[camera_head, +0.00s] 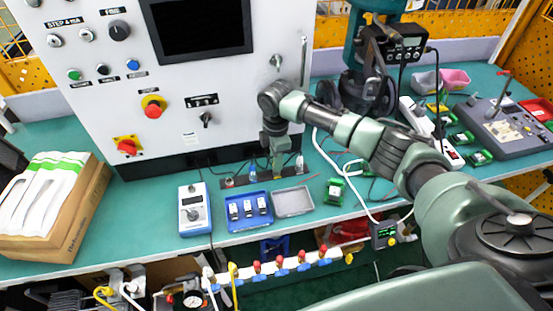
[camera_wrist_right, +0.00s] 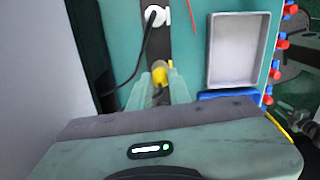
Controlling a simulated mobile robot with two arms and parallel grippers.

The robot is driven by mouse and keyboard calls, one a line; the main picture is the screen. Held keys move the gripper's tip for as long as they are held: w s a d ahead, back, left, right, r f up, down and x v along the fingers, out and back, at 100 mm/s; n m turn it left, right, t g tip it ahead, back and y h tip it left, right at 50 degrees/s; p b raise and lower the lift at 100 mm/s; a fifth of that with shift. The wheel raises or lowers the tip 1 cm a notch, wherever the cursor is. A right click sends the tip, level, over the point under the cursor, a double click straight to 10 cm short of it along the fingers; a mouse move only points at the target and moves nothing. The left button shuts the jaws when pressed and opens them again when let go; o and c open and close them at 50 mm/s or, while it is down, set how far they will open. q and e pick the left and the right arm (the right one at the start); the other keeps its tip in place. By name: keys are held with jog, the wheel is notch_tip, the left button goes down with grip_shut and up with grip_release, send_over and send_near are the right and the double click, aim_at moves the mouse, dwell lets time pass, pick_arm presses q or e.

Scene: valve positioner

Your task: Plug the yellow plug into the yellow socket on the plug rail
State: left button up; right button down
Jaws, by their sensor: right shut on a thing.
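My right gripper (camera_head: 277,160) points down over the dark plug rail (camera_head: 240,181) at the foot of the white control panel. It is shut on the yellow plug (camera_wrist_right: 161,75), which shows between its fingers in the right wrist view, at the dark rail strip (camera_wrist_right: 157,45). The fingers hide the yellow socket, so I cannot tell how far the plug is in. On the rail, a blue plug (camera_head: 253,168) stands left of the gripper and a white plug (camera_head: 299,162) right of it. The white one also shows in the wrist view (camera_wrist_right: 155,15). My left gripper is not in view.
A blue tray (camera_head: 249,222) with black-and-white modules and an empty grey tray (camera_head: 293,202) lie in front of the rail. A blue-and-white meter (camera_head: 194,210) stands to the left. The control panel (camera_head: 225,95) rises close behind the gripper.

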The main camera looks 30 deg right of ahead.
jog(key=shift+s+f+p, duration=0.1)
jog(key=shift+f+p, duration=0.05)
jog(key=shift+p, duration=0.15)
dwell(0.9)
jog(key=c, duration=0.9)
grip_release()
notch_tip(320, 180, up, 7)
jog(key=p, duration=0.7)
